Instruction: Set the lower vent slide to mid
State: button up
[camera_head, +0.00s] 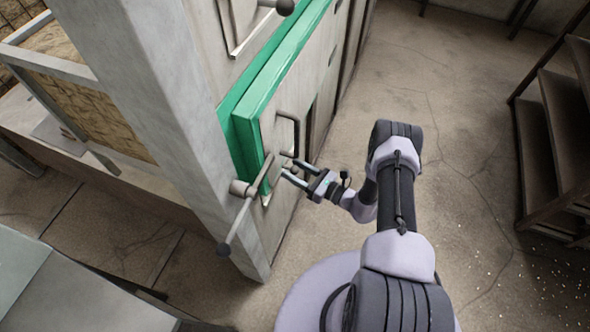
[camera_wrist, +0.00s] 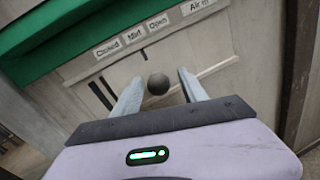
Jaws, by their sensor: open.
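The lower vent panel shows in the wrist view, with a label strip reading Closed (camera_wrist: 107,48), a middle label (camera_wrist: 133,35) that looks like Mid, and Open (camera_wrist: 158,22). A dark round knob (camera_wrist: 158,84) stands out from the panel below the labels. My gripper (camera_wrist: 159,86) is open, with one finger on each side of the knob and a visible gap to both. The view is tilted, so I cannot tell exactly which label the knob lines up with. In the head view my gripper (camera_head: 287,174) is close to the panel's face, and the knob is hard to make out.
A lever (camera_head: 240,212) with a ball end projects at the left, near a grey post (camera_head: 160,90). Shelves (camera_head: 555,135) stand at right. Open floor (camera_head: 450,130) lies between.

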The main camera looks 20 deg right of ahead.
dwell(0.3)
jog(key=p+v, duration=0.3)
jog(key=v, duration=1.4)
jog(key=shift+s+p, duration=0.2)
jog(key=shift+p, duration=0.1)
jog(key=shift+d, duration=0.15)
